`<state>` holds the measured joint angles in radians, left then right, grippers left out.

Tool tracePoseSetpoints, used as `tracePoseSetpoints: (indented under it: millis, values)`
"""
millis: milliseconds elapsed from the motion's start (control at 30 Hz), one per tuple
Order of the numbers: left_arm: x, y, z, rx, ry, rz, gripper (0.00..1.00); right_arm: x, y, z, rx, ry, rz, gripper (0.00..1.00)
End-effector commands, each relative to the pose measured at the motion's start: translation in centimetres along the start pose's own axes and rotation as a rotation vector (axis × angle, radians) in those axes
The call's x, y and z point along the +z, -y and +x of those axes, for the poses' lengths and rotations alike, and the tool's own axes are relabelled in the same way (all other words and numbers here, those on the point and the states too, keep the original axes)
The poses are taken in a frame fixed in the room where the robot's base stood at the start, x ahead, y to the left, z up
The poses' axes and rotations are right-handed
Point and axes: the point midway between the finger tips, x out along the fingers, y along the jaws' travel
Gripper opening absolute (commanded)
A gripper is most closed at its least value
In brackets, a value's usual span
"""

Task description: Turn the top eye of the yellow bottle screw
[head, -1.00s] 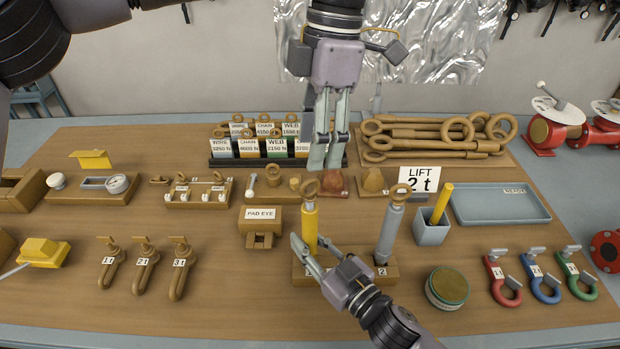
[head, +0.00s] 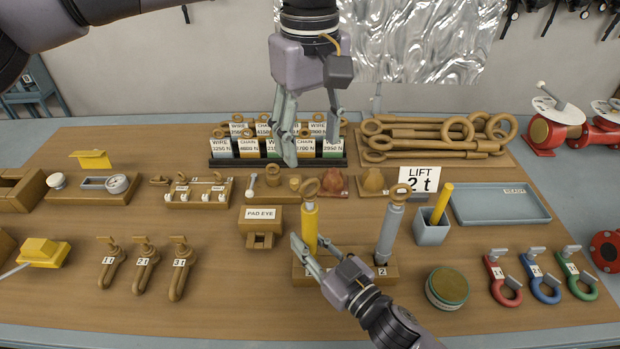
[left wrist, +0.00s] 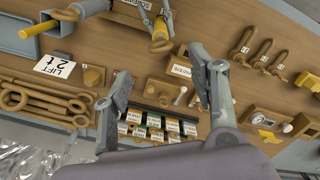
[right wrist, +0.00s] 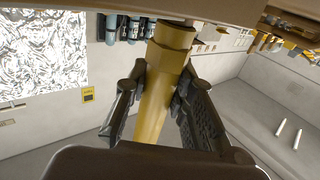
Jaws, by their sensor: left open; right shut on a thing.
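The yellow bottle screw (head: 310,228) stands upright in the left slot of a wooden block (head: 345,271), with a brown top eye (head: 309,188). My right gripper (head: 303,252) is shut on its yellow body low down; the right wrist view shows both fingers on the yellow body (right wrist: 158,95). My left gripper (head: 287,140) is open and empty, above and behind the bottle screw, over the label rack. In the left wrist view the top eye (left wrist: 161,46) lies beyond the open fingers (left wrist: 160,88).
A label rack (head: 225,162) stands behind. A "LIFT 2 t" sign (head: 420,179), a grey cup (head: 431,230) and a tray (head: 500,206) are at right. A pad eye block (head: 261,221) is left of the bottle screw. A round tin (head: 447,288) sits in front.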

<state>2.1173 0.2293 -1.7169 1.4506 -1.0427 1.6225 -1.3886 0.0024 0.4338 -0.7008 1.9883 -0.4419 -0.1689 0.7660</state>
Motion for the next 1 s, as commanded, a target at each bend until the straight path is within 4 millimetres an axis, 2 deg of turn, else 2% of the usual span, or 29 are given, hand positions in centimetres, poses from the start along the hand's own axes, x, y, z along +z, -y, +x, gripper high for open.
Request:
tracePoseSetpoints:
  millis: [33,200,400,600,867,1000]
  values:
    - [0.0,0.1,1.2,-0.004,0.0,0.0,0.53,0.3,0.1,-0.1,0.0,0.006,0.003,0.0]
    - [0.0,0.1,4.7,-0.004,0.0,-0.002,0.53,0.3,0.1,-0.1,0.0,0.007,0.003,0.0]
    - [0.0,0.0,7.6,-0.002,0.0,-0.002,0.53,0.3,0.1,-0.1,0.0,0.007,0.003,0.0]
    - [0.0,0.0,8.8,-0.001,-0.001,-0.004,0.53,0.3,0.1,-0.1,0.0,0.007,0.003,0.0]
    - [0.0,0.0,8.9,0.0,-0.001,-0.004,0.53,0.4,0.1,-0.1,0.0,0.007,0.003,0.0]
    - [0.0,0.0,8.9,0.0,-0.001,-0.004,0.44,0.4,0.1,-0.1,0.0,0.008,0.003,0.0]
